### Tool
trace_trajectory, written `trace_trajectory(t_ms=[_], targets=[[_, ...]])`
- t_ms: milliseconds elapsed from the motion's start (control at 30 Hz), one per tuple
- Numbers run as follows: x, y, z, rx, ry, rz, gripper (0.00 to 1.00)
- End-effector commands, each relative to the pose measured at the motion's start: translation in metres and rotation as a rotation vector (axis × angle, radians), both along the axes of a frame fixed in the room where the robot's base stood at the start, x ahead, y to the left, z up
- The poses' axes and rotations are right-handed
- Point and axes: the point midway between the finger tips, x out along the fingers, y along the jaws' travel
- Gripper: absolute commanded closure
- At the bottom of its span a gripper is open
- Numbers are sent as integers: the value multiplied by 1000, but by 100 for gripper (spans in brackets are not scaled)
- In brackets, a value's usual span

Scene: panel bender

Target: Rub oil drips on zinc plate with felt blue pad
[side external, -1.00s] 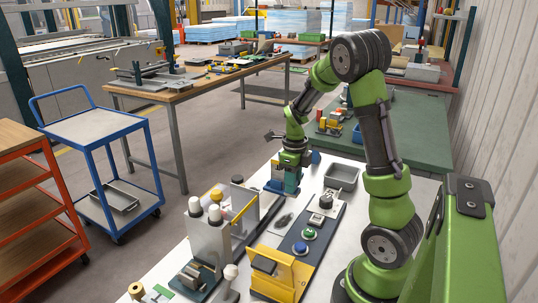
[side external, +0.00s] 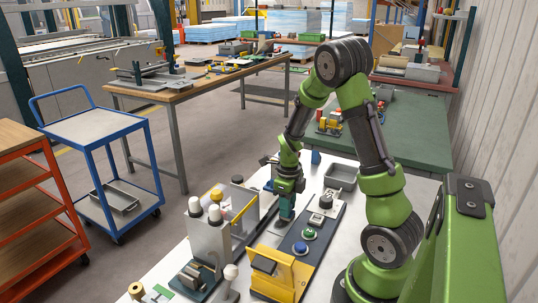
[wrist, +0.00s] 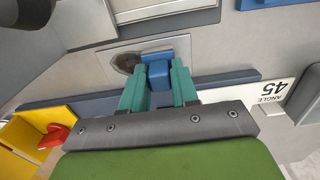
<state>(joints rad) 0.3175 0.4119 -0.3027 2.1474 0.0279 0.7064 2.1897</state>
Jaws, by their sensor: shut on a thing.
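The felt blue pad (wrist: 160,72) is clamped between the teal fingers of my gripper (wrist: 157,78) in the wrist view. The zinc plate (wrist: 95,60) is a thin grey sheet just beyond the fingertips. A dark oily smear (wrist: 128,62) shows on it, just left of the pad. The pad overlaps the plate in this view; whether it presses on it I cannot tell.
A panel with a green button (side external: 309,234) and a blue button (side external: 300,248) stands close at the right. A grey upright block (side external: 206,238) stands at the left. A grey tray (side external: 341,177) lies behind.

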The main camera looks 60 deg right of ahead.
Motion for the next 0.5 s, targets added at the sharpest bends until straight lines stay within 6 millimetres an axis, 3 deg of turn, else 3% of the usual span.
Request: trace_trajectory(t_ms=[500], targets=[[0, 48, 0, 2, 1, 4, 99]])
